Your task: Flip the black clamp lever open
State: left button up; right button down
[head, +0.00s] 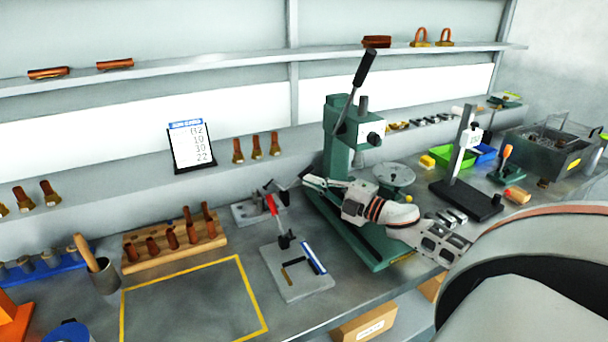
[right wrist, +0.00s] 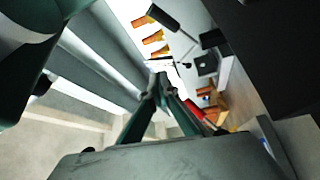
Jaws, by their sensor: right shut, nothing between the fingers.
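The black clamp lever (head: 269,187) shows small in the head view, on a clamp on a grey plate (head: 243,213) in front of the wall ledge. Its exact angle is hard to tell. A second clamp with an upright red handle (head: 271,204) stands just in front, on a light grey fixture plate (head: 298,287). My right gripper (head: 306,181) reaches in from the right, just right of the black lever, with a small gap as far as I can see. In the right wrist view its fingertips (right wrist: 160,88) are together and empty. My left gripper is out of view.
A green arbor press (head: 338,150) with a long black lever stands right behind my right gripper. A wooden block with brown pegs (head: 173,246) is to the left. A yellow-outlined area (head: 195,305) in front is clear. A black stand (head: 465,200) is at right.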

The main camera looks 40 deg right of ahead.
jog(key=shift+s+d+f, duration=0.1)
jog(key=shift+s+f, duration=0.15)
jog(key=shift+s, duration=0.3)
jog(key=shift+s+f, duration=0.25)
jog(key=shift+s, duration=0.25)
